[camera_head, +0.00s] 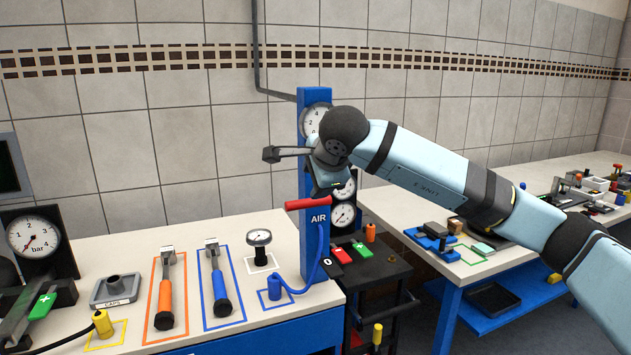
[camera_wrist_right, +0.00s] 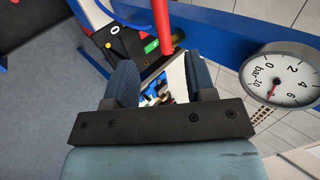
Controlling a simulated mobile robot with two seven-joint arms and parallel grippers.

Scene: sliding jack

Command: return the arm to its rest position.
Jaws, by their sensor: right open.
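My right arm (camera_head: 430,170) comes in from the right and reaches across to the blue AIR post (camera_head: 318,250). Its gripper (camera_wrist_right: 159,70) is open in the wrist view, with two dark blue fingers apart and nothing held between them. A red handle (camera_head: 307,204) on the post lies just below the gripper's body in the head view. In the wrist view the red handle (camera_wrist_right: 163,28) shows ahead of the fingers, and I see no contact. The wrist hides part of the post and its gauges. My left gripper is not in view.
A round gauge (camera_wrist_right: 282,82) is close on the right in the wrist view. The right bench (camera_head: 390,207) holds several small parts. A black cart (camera_head: 385,268) stands between them.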

